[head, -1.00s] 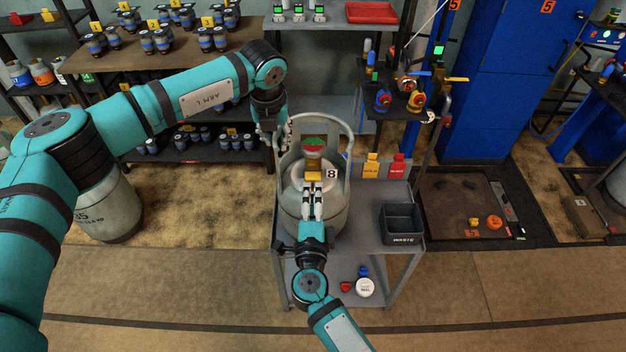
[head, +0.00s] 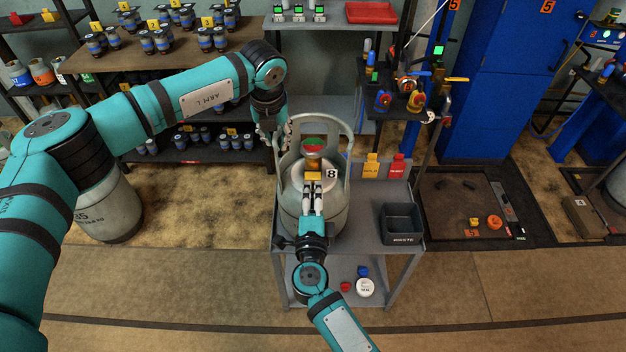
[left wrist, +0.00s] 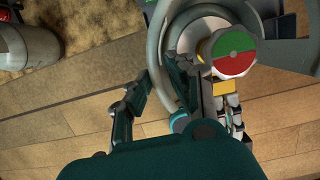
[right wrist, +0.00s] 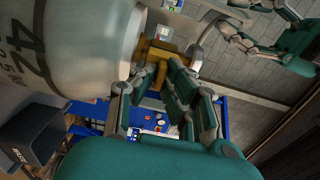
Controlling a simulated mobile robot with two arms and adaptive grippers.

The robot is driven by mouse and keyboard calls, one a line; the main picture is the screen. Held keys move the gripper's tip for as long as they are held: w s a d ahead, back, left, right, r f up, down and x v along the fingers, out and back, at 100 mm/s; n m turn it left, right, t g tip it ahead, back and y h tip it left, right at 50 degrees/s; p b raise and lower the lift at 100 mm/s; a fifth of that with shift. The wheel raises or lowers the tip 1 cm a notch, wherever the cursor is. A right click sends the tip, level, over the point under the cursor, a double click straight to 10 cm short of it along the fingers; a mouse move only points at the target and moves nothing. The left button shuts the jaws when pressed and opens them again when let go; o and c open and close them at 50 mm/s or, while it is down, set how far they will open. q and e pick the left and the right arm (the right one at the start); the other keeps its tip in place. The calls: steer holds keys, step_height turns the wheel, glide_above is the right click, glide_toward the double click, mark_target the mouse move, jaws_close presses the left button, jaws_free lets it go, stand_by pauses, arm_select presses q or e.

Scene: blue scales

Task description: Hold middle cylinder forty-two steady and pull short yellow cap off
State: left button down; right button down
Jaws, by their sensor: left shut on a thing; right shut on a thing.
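The grey gas cylinder (head: 334,215) stands upright on a grey cart, with a tall handle collar around its top. The right wrist view shows the number 42 on its side (right wrist: 85,40). A red and green disc (head: 314,142) tops its valve; it also shows in the left wrist view (left wrist: 234,54). The short yellow cap (head: 313,175) is on the front of the valve. My right gripper (head: 312,186) is shut on the cap (right wrist: 160,55). My left gripper (head: 283,138) is shut on the collar's left side (left wrist: 160,50).
The cart (head: 365,235) carries a dark waste bin (head: 402,224) at right. Yellow (head: 371,166) and red (head: 397,167) tags stand behind it. Small caps lie on the lower shelf. Shelves with small cylinders stand behind my left arm.

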mark_target(313, 191)
arm_select(q)
steer(key=shift+a, duration=0.15)
arm_select(e)
steer(key=shift+s+f, duration=0.1)
steer(key=shift+s, duration=0.35)
steer(key=shift+s, duration=1.15)
steer(key=shift+s, duration=0.1)
steer(key=shift+s, duration=2.95)
arm_select(q)
steer(key=c, duration=1.1)
jaws_free()
arm_select(e)
steer(key=shift+a, duration=0.15)
